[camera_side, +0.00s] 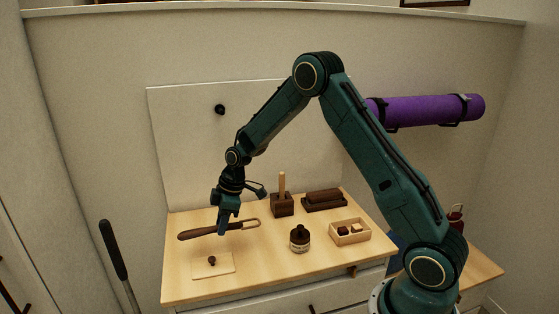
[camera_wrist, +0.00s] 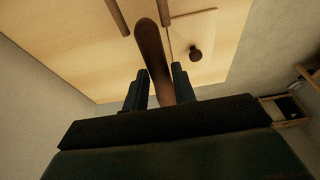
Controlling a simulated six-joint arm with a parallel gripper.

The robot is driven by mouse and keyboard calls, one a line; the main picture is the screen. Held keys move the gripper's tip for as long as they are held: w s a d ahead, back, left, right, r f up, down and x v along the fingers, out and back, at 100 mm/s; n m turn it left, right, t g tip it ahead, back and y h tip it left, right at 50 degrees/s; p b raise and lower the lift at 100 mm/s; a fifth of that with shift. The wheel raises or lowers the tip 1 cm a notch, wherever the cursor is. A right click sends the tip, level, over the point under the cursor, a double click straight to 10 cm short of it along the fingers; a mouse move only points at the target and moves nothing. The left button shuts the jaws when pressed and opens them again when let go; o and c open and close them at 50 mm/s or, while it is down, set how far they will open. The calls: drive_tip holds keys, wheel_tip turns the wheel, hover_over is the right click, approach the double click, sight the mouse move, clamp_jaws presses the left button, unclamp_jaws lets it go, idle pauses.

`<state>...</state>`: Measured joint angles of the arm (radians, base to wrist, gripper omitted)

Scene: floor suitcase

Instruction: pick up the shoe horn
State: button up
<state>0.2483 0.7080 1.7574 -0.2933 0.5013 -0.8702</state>
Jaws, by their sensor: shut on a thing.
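The shoe horn (camera_side: 197,233) is long and dark brown, with a loop-like outline at its right end, and lies across the left part of the wooden top. My gripper (camera_side: 224,230) points down and is shut on it near the middle. In the wrist view the shoe horn (camera_wrist: 152,48) runs between the two fingers of my gripper (camera_wrist: 160,84), and its near part is hidden by the gripper body. I cannot tell whether it touches the surface.
A light square board with a dark knob (camera_side: 212,262) lies in front. The front left top (camera_side: 185,290) is clear.

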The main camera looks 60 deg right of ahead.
drive_tip(key=shift+s+a, duration=1.9)
